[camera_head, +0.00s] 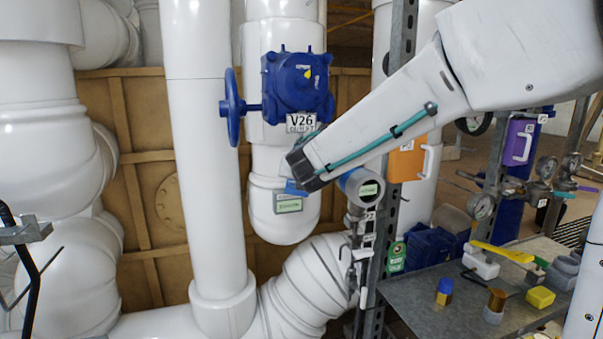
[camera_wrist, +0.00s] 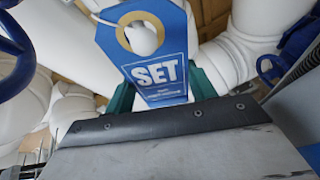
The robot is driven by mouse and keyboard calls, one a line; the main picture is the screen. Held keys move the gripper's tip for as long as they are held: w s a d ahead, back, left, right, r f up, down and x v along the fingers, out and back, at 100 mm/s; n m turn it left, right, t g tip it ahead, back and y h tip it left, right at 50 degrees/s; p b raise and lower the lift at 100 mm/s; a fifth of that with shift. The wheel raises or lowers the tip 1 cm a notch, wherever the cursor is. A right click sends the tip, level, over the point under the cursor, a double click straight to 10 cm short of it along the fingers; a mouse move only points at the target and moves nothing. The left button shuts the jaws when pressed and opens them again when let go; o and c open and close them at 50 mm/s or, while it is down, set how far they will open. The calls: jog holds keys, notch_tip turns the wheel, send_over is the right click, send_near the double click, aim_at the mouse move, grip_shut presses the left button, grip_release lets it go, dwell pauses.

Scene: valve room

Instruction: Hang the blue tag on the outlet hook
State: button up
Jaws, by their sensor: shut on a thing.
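The blue tag (camera_wrist: 160,62) reads "SET" in the wrist view and has a tan-ringed hole at its top end. My gripper (camera_wrist: 162,92) is shut on its lower end, with a green finger on either side.
The blue valve (camera_head: 297,82) with its handwheel (camera_head: 231,107) is just above my gripper. A small label plate (camera_head: 288,205) sits just below. A grey post (camera_head: 397,215) with dark hooks (camera_head: 346,255) stands to the right. A metal table (camera_head: 425,291) holds several small items.

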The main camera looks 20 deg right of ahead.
dwell(0.3)
jog(key=o, duration=1.1)
